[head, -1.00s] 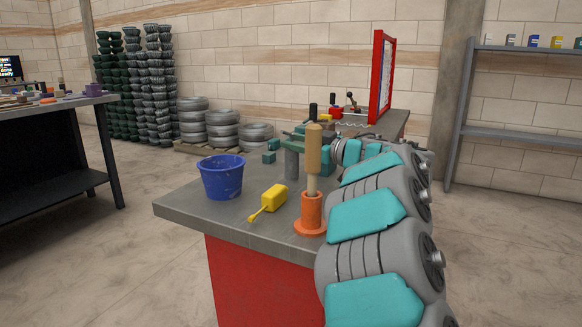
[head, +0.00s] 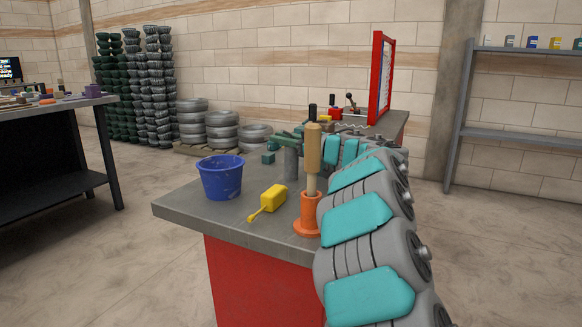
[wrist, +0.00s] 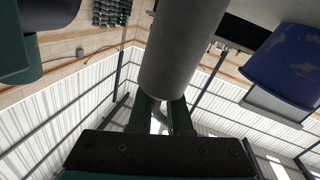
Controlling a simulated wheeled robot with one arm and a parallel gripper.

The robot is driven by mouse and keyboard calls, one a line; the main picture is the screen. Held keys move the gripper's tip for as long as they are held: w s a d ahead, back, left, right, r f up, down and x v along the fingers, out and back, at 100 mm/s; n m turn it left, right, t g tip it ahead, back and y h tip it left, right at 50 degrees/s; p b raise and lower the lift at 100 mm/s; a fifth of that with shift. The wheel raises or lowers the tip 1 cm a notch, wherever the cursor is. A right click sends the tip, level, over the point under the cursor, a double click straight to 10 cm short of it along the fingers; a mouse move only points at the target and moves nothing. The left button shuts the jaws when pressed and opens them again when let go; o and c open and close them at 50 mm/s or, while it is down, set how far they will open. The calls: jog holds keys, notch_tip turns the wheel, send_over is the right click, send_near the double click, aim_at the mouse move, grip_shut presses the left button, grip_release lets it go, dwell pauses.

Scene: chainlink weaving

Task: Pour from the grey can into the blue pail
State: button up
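The blue pail (head: 222,178) stands upright near the left part of the grey bench top; part of it shows at the upper right of the wrist view (wrist: 288,62). The grey can (head: 291,164) is upright, behind the yellow tool and to the right of the pail. In the wrist view the can (wrist: 185,48) fills the upper middle and hides my fingertips. My gripper (wrist: 163,103) has its dark fingers close together at the can and appears shut on it. I cannot tell whether the can touches the bench.
A wooden-handled tool (head: 313,150) stands in an orange holder (head: 308,217) in front of my arm. A yellow tool (head: 272,199) lies between pail and holder. The bench's left front corner is clear.

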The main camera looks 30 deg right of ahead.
grip_shut()
dwell(0.8)
jog(key=shift+r, duration=0.1)
notch_tip(320, 180, up, 10)
jog(key=p, duration=0.2)
jog(key=shift+p, duration=0.3)
jog(key=shift+c, duration=0.6)
grip_release()
grip_shut()
dwell(0.9)
